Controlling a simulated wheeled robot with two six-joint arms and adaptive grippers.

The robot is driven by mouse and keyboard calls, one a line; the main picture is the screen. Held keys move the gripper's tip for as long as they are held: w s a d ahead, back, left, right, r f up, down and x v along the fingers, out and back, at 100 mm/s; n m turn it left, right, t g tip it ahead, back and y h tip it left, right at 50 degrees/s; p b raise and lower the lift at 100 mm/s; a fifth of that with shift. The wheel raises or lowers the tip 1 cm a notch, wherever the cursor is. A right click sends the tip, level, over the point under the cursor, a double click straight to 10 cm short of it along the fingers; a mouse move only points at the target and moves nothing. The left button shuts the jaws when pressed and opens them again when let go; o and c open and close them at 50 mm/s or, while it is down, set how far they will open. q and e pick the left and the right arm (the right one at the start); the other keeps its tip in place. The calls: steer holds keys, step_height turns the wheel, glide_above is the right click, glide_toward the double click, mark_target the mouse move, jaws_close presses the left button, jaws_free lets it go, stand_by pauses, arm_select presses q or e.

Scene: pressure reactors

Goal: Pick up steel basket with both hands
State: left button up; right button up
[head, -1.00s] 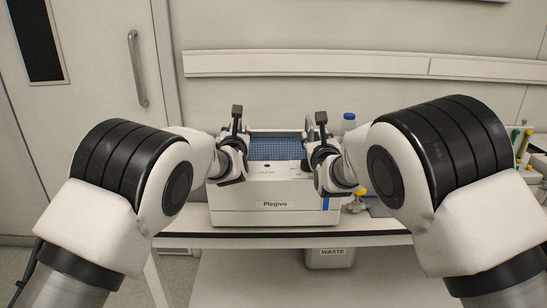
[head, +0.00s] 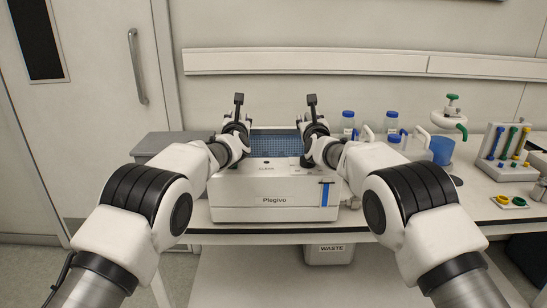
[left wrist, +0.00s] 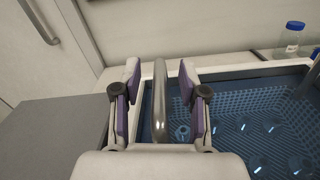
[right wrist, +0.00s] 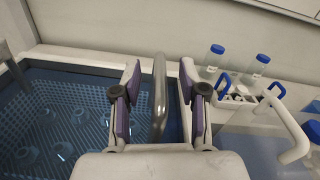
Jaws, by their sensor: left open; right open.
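The steel basket (head: 273,143) sits in the white Plegivo bath (head: 262,190), its mesh floor looking blue. Its left handle (left wrist: 160,105) is an upright metal bar in the left wrist view. My left gripper (left wrist: 159,77) is open, with one finger on each side of that handle. The right handle (right wrist: 159,105) shows in the right wrist view, between the fingers of my open right gripper (right wrist: 158,77). Gaps show beside both handles. In the head view, both hands hide the handles at the bath's sides.
Blue-capped bottles (head: 348,122), a blue cup (head: 442,150) and a rack with coloured tools (head: 503,152) stand to the right on the bench. A grey box (head: 165,145) is at the left. A waste bin (head: 330,255) stands below. The wall is close behind.

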arm_select(q)
steer(key=shift+w, duration=0.35)
arm_select(e)
steer(key=shift+w+r, duration=0.1)
steer(key=shift+w, duration=0.45)
arm_select(q)
jaws_close()
arm_select(e)
jaws_close()
arm_select(q)
steer(key=shift+r, duration=0.2)
arm_select(e)
steer(key=shift+r, duration=0.15)
